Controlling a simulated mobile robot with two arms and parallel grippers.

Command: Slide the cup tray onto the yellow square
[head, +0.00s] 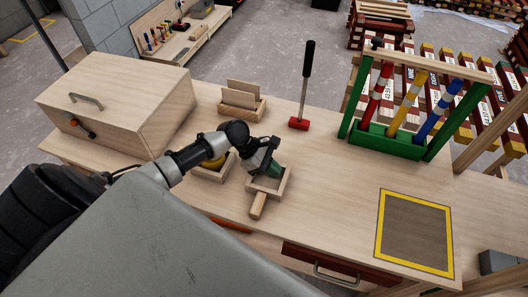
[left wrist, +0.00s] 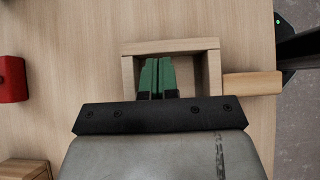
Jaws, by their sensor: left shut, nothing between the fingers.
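The cup tray (head: 270,190) is a small, open, pale wooden box with a stubby handle (head: 258,206), on the workbench near its front edge. In the left wrist view the tray (left wrist: 170,46) surrounds my finger ends, with its handle (left wrist: 252,83) to the right. My left gripper (head: 276,172) has green fingertips (left wrist: 157,64), shut together and empty, reaching down inside the tray's walls. No cup shows; part of the inside is hidden by my gripper. The yellow square (head: 414,232) is a yellow-bordered brown patch at the bench's right, apart from the tray. My right gripper is out of view.
A wooden box with a yellow thing (head: 213,162) sits left of the tray, partly behind my arm. A red mallet (head: 299,123), a card holder (head: 242,104) and a green rack (head: 385,142) stand farther back. The bench between tray and square looks clear.

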